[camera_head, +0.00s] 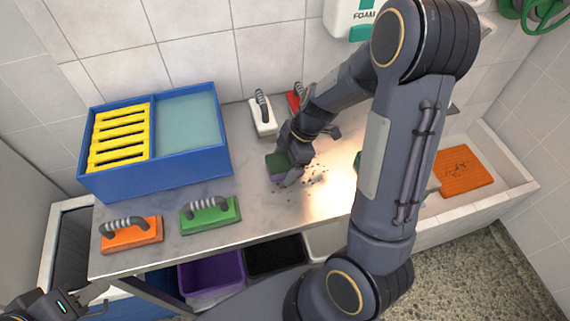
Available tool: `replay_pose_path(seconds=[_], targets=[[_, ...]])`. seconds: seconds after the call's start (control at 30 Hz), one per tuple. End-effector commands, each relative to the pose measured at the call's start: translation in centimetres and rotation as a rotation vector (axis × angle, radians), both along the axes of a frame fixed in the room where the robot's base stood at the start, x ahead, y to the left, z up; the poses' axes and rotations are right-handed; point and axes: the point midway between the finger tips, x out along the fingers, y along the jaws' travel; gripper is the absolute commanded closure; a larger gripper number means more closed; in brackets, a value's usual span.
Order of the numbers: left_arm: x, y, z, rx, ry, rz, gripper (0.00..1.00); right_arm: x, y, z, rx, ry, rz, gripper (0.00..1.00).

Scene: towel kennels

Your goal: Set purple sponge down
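The purple sponge (279,168) is a small block with a dark green face and a purple edge, over the middle of the grey metal counter (255,205). My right gripper (290,158) is at the sponge and appears shut on it. The fingertips are partly hidden, and I cannot tell whether the sponge touches the counter. Dark crumbs (315,181) lie just right of it. My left gripper (75,303) is at the bottom left corner, partly cut off, away from the counter top; its finger opening does not show clearly.
A blue tub (160,172) with a yellow rack (120,135) stands at the left. Orange (131,234), green (210,213), white (263,117) and red (294,101) handled brushes lie around the counter. A purple bin (211,273) is below. My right arm hides the counter's right part.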

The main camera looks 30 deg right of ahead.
Motion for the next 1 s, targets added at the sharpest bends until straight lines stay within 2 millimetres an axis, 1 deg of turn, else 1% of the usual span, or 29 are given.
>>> replay_pose_path(seconds=[0.03,0.3,0.33,0.37,0.57,0.77,0.87,0.93,1.0], targets=[[0.0,0.0,0.0,0.0,0.0,0.0,0.64,0.0,0.0,0.0,0.0,0.0,0.0,0.29],[0.0,0.0,0.0,0.0,0.0,0.0,0.64,0.0,0.0,0.0,-0.001,0.001,-0.001,0.63],[0.0,0.0,0.0,0.0,0.0,0.0,0.64,0.0,0.0,0.0,-0.001,0.002,-0.001,0.63],[0.0,0.0,0.0,0.0,0.0,0.0,0.64,0.0,0.0,0.0,-0.001,0.002,-0.001,0.66],[0.0,0.0,0.2,0.0,0.0,0.0,0.64,0.0,0.0,0.1,-0.001,0.002,-0.001,0.66],[0.0,0.0,1.3,0.0,0.0,0.0,0.64,0.0,0.0,0.8,-0.002,0.001,-0.001,0.66],[0.0,0.0,1.0,0.0,0.0,0.0,0.64,0.1,0.0,2.3,0.0,-0.006,0.002,0.66],[0.0,0.0,1.1,0.0,0.0,0.0,0.64,0.1,0.0,3.8,-0.002,-0.007,0.001,0.66],[0.0,0.0,0.9,0.0,0.0,0.0,0.64,-0.9,0.8,5.1,0.001,-0.008,0.005,0.66]])
